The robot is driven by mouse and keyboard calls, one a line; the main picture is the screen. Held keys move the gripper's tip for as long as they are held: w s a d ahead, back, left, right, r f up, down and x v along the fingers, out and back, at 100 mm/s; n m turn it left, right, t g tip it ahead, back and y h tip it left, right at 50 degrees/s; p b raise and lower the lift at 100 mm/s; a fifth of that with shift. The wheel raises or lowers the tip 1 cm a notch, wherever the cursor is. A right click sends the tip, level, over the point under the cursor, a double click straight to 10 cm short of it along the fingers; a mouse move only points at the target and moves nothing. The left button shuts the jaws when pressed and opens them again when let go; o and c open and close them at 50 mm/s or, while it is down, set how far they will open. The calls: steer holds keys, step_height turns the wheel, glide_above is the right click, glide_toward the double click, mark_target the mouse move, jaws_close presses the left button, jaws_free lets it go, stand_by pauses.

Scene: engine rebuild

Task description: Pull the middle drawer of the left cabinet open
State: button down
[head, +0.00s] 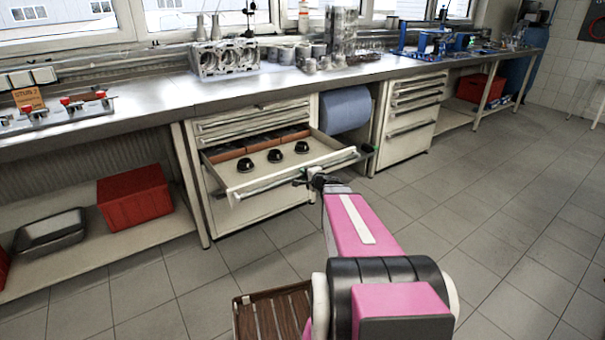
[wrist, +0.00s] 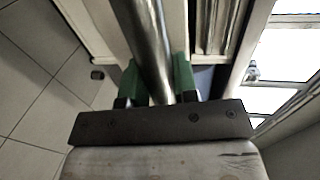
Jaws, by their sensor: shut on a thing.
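The left cabinet (head: 262,218) stands under the workbench. Its middle drawer (head: 235,183) is pulled well out, below closed upper drawers and above a closed lower front. In it are three black round parts and reddish-brown boxes at the back. A bar handle (head: 285,176) runs along the drawer's front edge. My gripper (head: 310,178) is at the handle, right of its middle. In the wrist view the green fingers of my gripper (wrist: 157,85) lie on both sides of the metal handle bar (wrist: 148,35), shut on it.
A second cabinet (head: 408,115) with closed drawers stands to the right, past a blue roll (head: 346,108). A red crate (head: 134,195) and a metal tray (head: 50,231) are on the low shelf at left. A slatted wooden piece (head: 272,315) is near my arm. The tiled floor at right is clear.

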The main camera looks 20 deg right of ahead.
steer(key=shift+s, duration=0.1)
steer(key=c, duration=1.2)
jaws_free()
steer(key=shift+o, duration=0.2)
steer(key=v, duration=1)
steer(key=shift+s+d, duration=0.15)
steer(key=shift+s, duration=0.25)
